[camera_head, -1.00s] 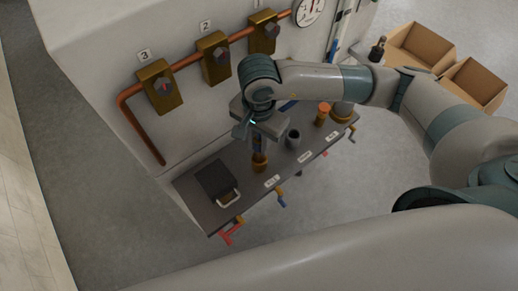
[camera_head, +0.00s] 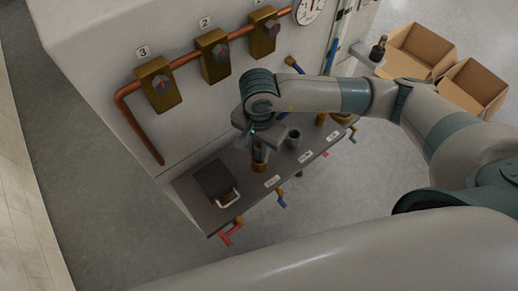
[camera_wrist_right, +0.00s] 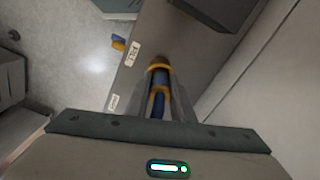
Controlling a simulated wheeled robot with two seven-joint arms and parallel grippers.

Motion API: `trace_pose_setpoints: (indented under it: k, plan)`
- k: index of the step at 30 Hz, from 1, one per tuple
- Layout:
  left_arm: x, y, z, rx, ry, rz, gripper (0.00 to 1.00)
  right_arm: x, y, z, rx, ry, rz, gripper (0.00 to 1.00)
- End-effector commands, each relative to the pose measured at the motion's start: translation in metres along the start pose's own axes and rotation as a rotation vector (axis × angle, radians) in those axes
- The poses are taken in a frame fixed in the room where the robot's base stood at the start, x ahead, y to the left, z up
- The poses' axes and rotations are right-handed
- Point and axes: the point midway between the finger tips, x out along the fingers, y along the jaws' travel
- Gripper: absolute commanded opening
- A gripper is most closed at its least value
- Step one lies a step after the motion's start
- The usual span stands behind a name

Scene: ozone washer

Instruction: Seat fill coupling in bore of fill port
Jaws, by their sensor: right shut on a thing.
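My right gripper (camera_head: 259,140) points down over the shelf and is shut on the fill coupling (camera_head: 259,153), a blue piece with brass rings. The coupling also shows between the fingers in the right wrist view (camera_wrist_right: 158,104). The fill port (camera_head: 259,167) is a short brass cylinder on the shelf, directly under the coupling. In the wrist view the port's brass rim (camera_wrist_right: 158,66) shows at the coupling's far end. The two look lined up and touching or nearly so; I cannot tell how deep the coupling sits. My left gripper is not in view.
The grey shelf (camera_head: 247,191) carries a dark box with a white handle (camera_head: 215,178) at left and a dark cup (camera_head: 293,138) at right. Coloured valve handles (camera_head: 231,232) stick out along its front. Brass valve blocks (camera_head: 213,55) line the wall. Cardboard boxes (camera_head: 422,50) stand at back right.

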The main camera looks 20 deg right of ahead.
Motion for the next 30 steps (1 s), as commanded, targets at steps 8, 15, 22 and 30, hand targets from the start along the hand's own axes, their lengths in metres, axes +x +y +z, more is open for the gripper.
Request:
trace_pose_setpoints:
  k: [8,15,22,30]
  plan:
    - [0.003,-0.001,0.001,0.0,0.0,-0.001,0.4,0.002,0.0,0.0,0.0,0.0,0.0,0.4]
    - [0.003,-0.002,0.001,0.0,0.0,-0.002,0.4,0.002,0.0,0.0,0.0,0.0,0.0,0.4]
    - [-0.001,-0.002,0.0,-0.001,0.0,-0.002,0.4,-0.003,0.0,0.0,0.0,0.0,-0.001,0.4]
    - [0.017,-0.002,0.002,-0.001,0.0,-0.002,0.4,-0.039,-0.002,-0.001,-0.002,0.002,-0.005,0.4]
